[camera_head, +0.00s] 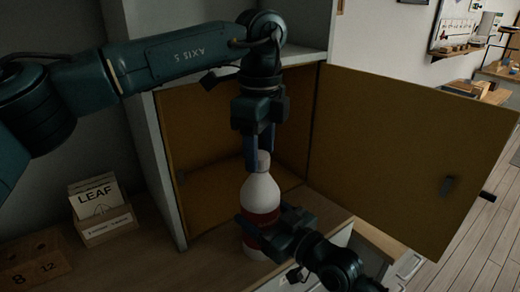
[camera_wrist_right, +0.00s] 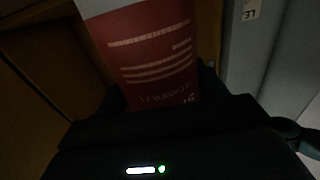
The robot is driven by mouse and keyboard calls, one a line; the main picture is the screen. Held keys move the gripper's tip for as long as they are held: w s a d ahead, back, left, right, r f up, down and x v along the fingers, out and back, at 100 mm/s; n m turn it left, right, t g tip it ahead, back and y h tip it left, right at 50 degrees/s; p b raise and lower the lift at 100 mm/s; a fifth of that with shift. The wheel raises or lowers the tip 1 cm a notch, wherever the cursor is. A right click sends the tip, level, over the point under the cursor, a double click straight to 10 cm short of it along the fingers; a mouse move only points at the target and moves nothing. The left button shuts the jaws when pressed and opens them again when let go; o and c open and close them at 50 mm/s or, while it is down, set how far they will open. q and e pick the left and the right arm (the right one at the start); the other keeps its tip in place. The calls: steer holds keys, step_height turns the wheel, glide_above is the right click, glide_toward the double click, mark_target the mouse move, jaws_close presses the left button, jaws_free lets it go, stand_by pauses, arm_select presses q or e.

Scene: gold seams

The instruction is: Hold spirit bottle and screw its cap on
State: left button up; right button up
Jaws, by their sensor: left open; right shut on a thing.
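The spirit bottle (camera_head: 262,190) is white with a red label and stands upright at the front edge of the cabinet. Its cap (camera_head: 263,160) shows at the top of the neck; I cannot tell how far it is screwed down. My left gripper (camera_head: 259,160) points straight down from above, open, with its fingers at either side of the cap. My right gripper (camera_head: 254,226) is shut on the bottle's body from the front right. In the right wrist view, the bottle's red label (camera_wrist_right: 155,60) fills the upper middle, and the cap is out of view.
An open cabinet with a yellow-brown inside (camera_head: 200,130) is behind the bottle, its door (camera_head: 410,150) swung out right. A box of cards marked LEAF (camera_head: 100,205) and a numbered wooden block (camera_head: 35,262) stand on the counter at left.

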arm_select(q)
steer(key=shift+r, duration=1.95)
steer(key=shift+c, duration=0.2)
step_height(320, 180, up, 4)
steer(key=n, duration=0.3)
steer(key=shift+f, duration=0.25)
steer(key=shift+f, duration=0.1)
steer(key=shift+f, duration=3.95)
